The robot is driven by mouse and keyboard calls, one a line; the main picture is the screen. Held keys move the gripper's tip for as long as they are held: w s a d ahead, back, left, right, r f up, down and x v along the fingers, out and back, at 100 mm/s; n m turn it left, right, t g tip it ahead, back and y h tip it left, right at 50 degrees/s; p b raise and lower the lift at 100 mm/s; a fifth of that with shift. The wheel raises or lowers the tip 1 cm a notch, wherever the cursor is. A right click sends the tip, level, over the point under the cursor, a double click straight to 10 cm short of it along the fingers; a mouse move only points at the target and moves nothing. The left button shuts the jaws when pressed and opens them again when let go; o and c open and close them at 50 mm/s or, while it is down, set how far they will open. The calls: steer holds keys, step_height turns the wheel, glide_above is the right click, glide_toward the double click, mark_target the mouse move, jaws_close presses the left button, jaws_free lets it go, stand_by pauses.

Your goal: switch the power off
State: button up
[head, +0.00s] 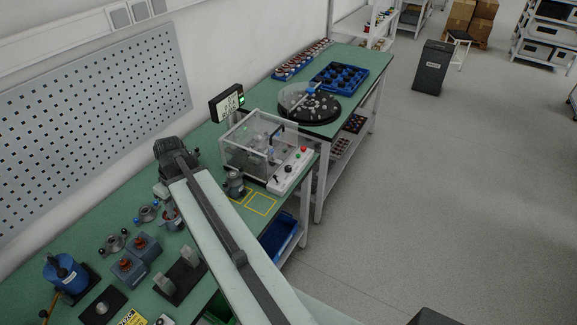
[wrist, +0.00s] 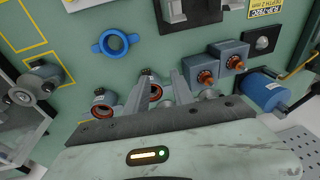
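A white control panel (head: 291,172) with a red button (head: 304,149) and other small controls stands at the front of a clear-covered test machine (head: 258,145) in the head view. I cannot read which control is the power switch. A monitor (head: 227,103) with a green light stands behind the machine. My gripper (head: 163,188) is at the far end of my arm, over the bench to the left of the machine. In the wrist view, its two light grey fingers (wrist: 158,98) stand apart with nothing clearly held between them, above the small motor parts. The panel's face is not clear in the wrist view.
Small motor parts (head: 130,266), a blue cylinder (head: 66,272) and a dark fixture (head: 180,277) crowd the near bench. A blue ring (wrist: 110,43) lies there too. A yellow-outlined square (head: 262,204) is empty. A round black turntable (head: 309,107) stands beyond the machine.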

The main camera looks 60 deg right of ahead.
steer(key=s+d+f+t+b, duration=0.1)
steer(key=s+d, duration=0.1)
steer(key=d, duration=0.7)
steer(key=s+d+t+b, duration=0.1)
steer(key=s+d, duration=0.2)
steer(key=d, duration=0.5)
steer(key=t+h+b, duration=0.1)
steer(key=t+h, duration=0.1)
glide_toward(277, 180)
steer(key=w+b, duration=0.1)
steer(key=b, duration=0.1)
steer(key=w+f+b, duration=0.1)
steer(key=b, duration=0.2)
steer(key=shift+w+d+f+b, duration=0.15)
steer(key=shift+d+f+b, duration=0.1)
steer(key=shift+f+b, duration=0.1)
steer(key=shift+r, duration=0.2)
steer(key=shift+w+f, duration=0.15)
steer(key=shift+b+x, duration=1.9)
steer(key=shift+x, duration=0.3)
steer(key=shift+a, duration=0.1)
